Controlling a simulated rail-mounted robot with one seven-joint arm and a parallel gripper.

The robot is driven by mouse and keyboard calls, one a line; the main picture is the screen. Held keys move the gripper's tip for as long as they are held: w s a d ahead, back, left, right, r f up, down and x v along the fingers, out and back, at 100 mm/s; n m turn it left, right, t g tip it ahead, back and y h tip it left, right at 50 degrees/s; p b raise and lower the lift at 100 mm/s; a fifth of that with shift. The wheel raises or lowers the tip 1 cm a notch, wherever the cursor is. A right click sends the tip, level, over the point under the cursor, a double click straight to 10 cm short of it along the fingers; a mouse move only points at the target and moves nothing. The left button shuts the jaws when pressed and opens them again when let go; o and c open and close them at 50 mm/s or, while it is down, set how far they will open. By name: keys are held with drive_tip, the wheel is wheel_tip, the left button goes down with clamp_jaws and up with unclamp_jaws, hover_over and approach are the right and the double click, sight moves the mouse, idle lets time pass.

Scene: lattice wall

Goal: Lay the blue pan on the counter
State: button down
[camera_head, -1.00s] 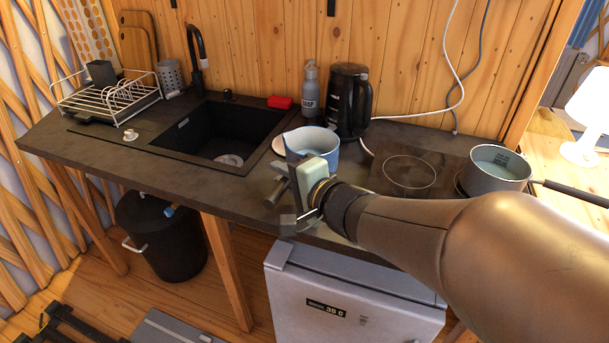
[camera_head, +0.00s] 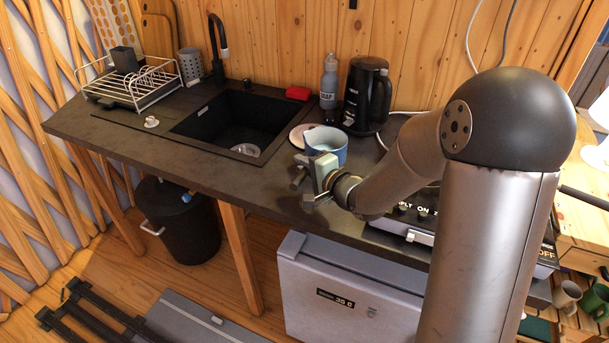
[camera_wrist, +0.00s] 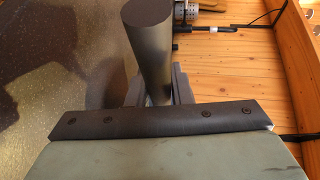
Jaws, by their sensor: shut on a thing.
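The blue pan (camera_head: 327,147), blue outside and pale inside, shows behind my gripper in the head view. It looks roughly upright at the counter (camera_head: 255,180), right of the sink. I cannot tell whether its base touches the counter. My gripper (camera_head: 306,182) is at the counter's front edge, shut on the pan's handle. In the wrist view, the thick dark grey cylindrical handle (camera_wrist: 150,45) stands between the fingers (camera_wrist: 152,88). The pan's bowl is out of the wrist view, and my gripper hides part of its front in the head view.
A black kettle (camera_head: 366,95), a soap bottle (camera_head: 329,82) and a red item (camera_head: 298,93) stand behind. The sink (camera_head: 235,120) and dish rack (camera_head: 133,85) are left. My arm hides much of the right side.

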drive_tip(key=shift+w+f, duration=0.15)
drive_tip(key=shift+f, duration=0.75)
drive_tip(key=shift+w+f, duration=0.1)
drive_tip(key=shift+f, duration=0.8)
drive_tip(key=shift+f, duration=0.2)
drive_tip(key=c, duration=1.3)
unclamp_jaws()
drive_tip(key=shift+r, duration=0.2)
drive_tip(key=v, duration=1.2)
